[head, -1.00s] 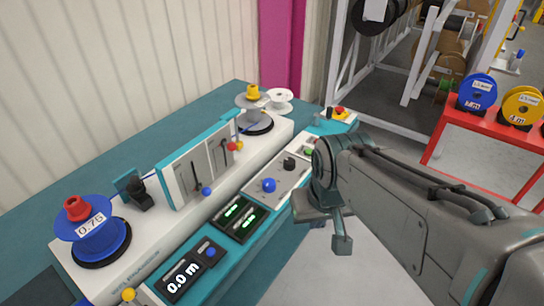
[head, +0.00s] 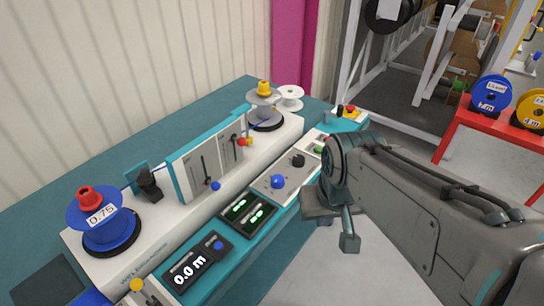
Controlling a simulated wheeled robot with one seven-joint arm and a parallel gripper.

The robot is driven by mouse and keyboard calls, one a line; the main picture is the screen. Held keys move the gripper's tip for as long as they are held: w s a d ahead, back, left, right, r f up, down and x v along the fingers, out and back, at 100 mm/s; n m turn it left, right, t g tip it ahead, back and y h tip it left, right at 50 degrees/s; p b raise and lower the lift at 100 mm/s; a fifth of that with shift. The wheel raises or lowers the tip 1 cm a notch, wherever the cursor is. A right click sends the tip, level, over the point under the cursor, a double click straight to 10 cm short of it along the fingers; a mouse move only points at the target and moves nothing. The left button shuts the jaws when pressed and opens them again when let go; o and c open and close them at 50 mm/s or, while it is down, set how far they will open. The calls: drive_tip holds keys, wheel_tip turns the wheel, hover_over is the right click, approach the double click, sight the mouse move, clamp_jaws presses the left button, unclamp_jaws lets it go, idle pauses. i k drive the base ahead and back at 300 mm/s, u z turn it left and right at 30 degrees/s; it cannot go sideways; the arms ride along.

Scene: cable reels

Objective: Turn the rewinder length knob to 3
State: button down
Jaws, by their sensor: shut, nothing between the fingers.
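The rewinder (head: 150,265) is a long white and teal bench machine at left and centre. Its grey sloped panel (head: 265,189) carries a blue knob (head: 278,182) and a black knob (head: 298,160). A display reading 0.0 m (head: 189,268) has a small blue knob or button (head: 218,245) beside it. Labels and scale marks are too small to read, so I cannot tell which is the length knob or its setting. My gripper (head: 349,240) points down, shut and empty, to the right of the panel, apart from the knobs. Its fingers are seen nearly edge-on.
A blue reel marked 0.75 (head: 112,230) sits at the machine's near end, a grey reel (head: 264,113) at its far end. A red stand (head: 478,145) with reels is at right. Grey floor is open below my arm.

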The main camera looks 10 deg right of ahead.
sight(278, 182)
drive_tip(key=u, duration=0.15)
drive_tip(key=k, duration=0.4)
drive_tip(key=z, duration=1)
drive_tip(key=i, duration=1.15)
drive_tip(key=u, duration=0.7)
